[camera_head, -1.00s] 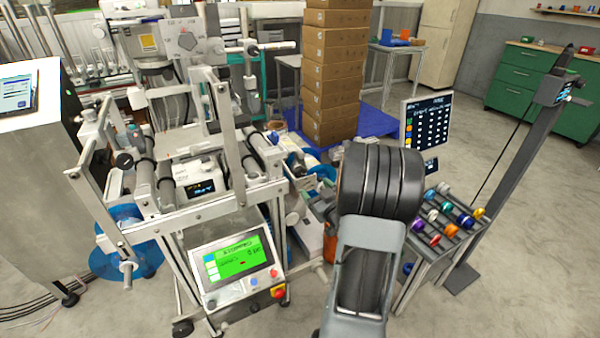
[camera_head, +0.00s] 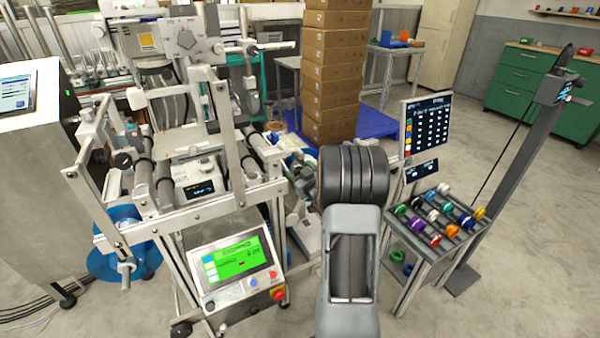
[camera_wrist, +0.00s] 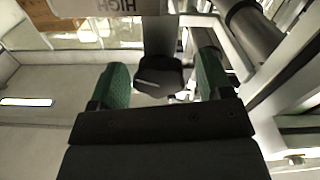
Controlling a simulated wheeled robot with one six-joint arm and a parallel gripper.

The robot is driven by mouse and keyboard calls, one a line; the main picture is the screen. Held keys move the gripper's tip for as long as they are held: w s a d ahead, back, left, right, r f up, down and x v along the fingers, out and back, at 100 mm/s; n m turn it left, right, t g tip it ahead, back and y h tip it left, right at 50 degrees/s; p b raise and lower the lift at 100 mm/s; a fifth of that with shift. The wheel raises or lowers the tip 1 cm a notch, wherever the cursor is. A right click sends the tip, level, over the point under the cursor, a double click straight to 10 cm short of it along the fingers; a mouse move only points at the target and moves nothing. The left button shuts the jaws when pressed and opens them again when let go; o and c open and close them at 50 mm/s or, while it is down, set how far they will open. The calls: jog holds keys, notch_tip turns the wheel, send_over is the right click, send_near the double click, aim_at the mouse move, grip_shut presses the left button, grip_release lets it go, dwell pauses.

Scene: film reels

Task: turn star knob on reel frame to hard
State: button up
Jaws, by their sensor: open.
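My gripper (camera_wrist: 160,74) is open in the wrist view, its two green pads apart. A dark, blunt knob-like piece (camera_wrist: 160,76) shows between and beyond the pads; I see no contact and cannot tell whether it is the star knob. A pale plate (camera_wrist: 100,6) with the upside-down word HIGH is at the top edge. In the head view the reel frame (camera_head: 222,205) stands at left centre. A grey angular knob (camera_head: 186,39) sits on its upper panel among small labels too fine to read. A round black knob (camera_head: 123,160) is on its left side. My arm hides the gripper there.
A green-screened control panel (camera_head: 237,262) is on the frame's front. A stand with coloured spools (camera_head: 437,222) and a dark display (camera_head: 425,128) are to the right of my arm. Stacked boxes (camera_head: 332,75) stand behind. Metal bars (camera_wrist: 295,70) are close at right in the wrist view.

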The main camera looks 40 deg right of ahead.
jog(key=c, duration=0.9)
jog(key=m, duration=0.4)
jog(key=shift+m+p, duration=0.35)
jog(key=shift+m, duration=0.05)
jog(key=o, duration=0.9)
jog(key=shift+s, duration=0.1)
jog(key=s+a+p, duration=0.1)
jog(key=s, duration=1.2)
jog(key=shift+s+a, duration=0.3)
jog(key=shift+a, duration=0.1)
